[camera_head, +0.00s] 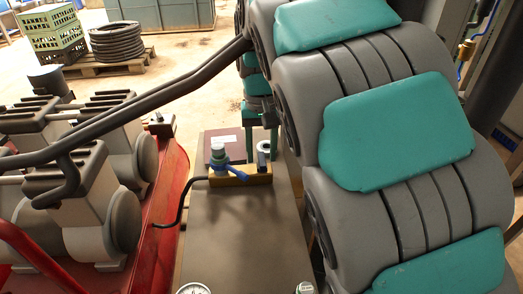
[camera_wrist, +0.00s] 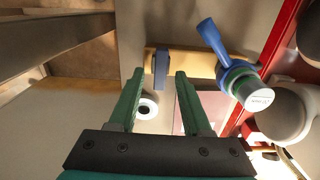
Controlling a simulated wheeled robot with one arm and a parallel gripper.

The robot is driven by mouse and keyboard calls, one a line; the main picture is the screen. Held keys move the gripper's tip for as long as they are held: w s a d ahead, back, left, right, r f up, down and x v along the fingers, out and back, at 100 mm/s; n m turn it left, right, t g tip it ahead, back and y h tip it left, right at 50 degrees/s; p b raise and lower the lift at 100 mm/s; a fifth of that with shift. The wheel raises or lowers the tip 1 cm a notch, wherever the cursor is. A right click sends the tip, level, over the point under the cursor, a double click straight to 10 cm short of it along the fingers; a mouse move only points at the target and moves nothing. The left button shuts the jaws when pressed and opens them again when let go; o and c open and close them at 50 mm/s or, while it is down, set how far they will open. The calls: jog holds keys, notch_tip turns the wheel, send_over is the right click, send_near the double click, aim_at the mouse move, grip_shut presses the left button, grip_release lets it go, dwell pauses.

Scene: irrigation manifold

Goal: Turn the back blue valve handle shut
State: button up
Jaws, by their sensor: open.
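In the head view, a blue valve handle (camera_head: 236,172) projects from a capped valve (camera_head: 217,153) on a yellowish bar (camera_head: 228,182). The wrist view shows this angled blue handle (camera_wrist: 212,40) on the right, beside its grey cap. There a second, upright dark blue piece (camera_wrist: 161,69) stands on the bar, in line with the gap between my fingertips. I cannot tell which is the back handle. My gripper (camera_wrist: 158,76) is open, with green fingers apart and holding nothing visible. It also shows in the head view (camera_head: 262,158), over the bar's far right end.
A white ring-topped fitting (camera_head: 263,147) stands at the bar's right end. A black hose (camera_head: 182,200) leaves its left end. Red-framed machinery (camera_head: 168,205) stands left. A gauge (camera_head: 193,289) sits at the near edge. The brown top (camera_head: 240,235) before the bar is largely clear.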

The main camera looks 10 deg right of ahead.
aim_at(261, 156)
notch_tip(261, 156, up, 6)
jog(key=shift+w, duration=0.1)
jog(key=shift+r, duration=0.9)
